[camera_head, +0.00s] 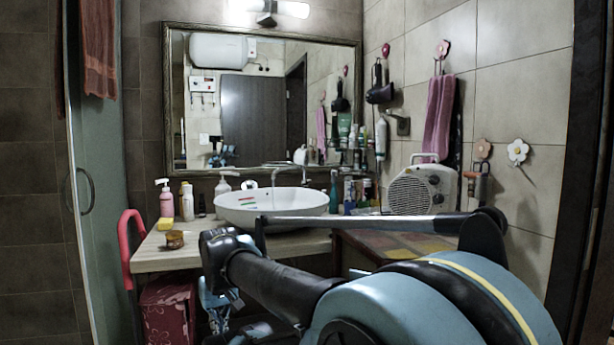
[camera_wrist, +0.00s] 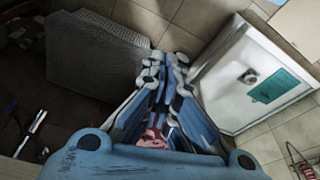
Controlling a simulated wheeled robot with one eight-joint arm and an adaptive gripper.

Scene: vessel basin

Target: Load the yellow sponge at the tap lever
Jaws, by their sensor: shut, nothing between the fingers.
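The yellow sponge (camera_head: 165,224) appears as a small yellow block on the left part of the counter, near a pink bottle. The tap (camera_head: 301,176) stands behind the white basin (camera_head: 280,205); its lever is too small to make out clearly. My gripper (camera_head: 218,302) is low in front of the counter, below its top and apart from the sponge and tap. In the wrist view my gripper (camera_wrist: 166,62) has its blue fingers together with nothing between them. The sponge and tap do not show in the wrist view.
A small brown jar (camera_head: 175,239) stands on the counter (camera_head: 205,247) near the sponge. Several bottles line the back. A white heater (camera_head: 422,190) stands at the right. A red patterned box (camera_head: 168,312) is under the counter. The wrist view shows a white cabinet (camera_wrist: 240,75).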

